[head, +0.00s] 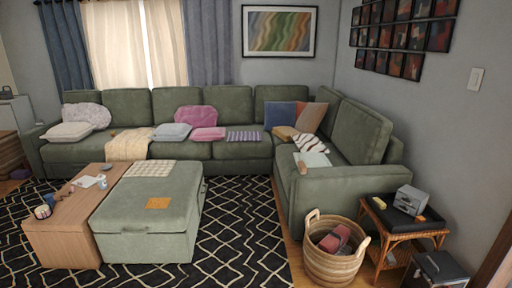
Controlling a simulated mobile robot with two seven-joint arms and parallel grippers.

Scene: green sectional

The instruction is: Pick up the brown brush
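I cannot make out a brown brush for certain in the head view. A small brownish item (113,133) lies on the left part of the green sectional (236,150), too small to identify. A flat orange-brown square (158,203) lies on the green ottoman (118,215); it does not look like a brush. Neither of my grippers shows in the view.
A wooden table (58,235) with small items stands left of the ottoman. A wicker basket (335,264) and a rattan side table (402,237) with a grey device (410,199) stand at the right. The patterned rug (240,235) is clear between ottoman and basket.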

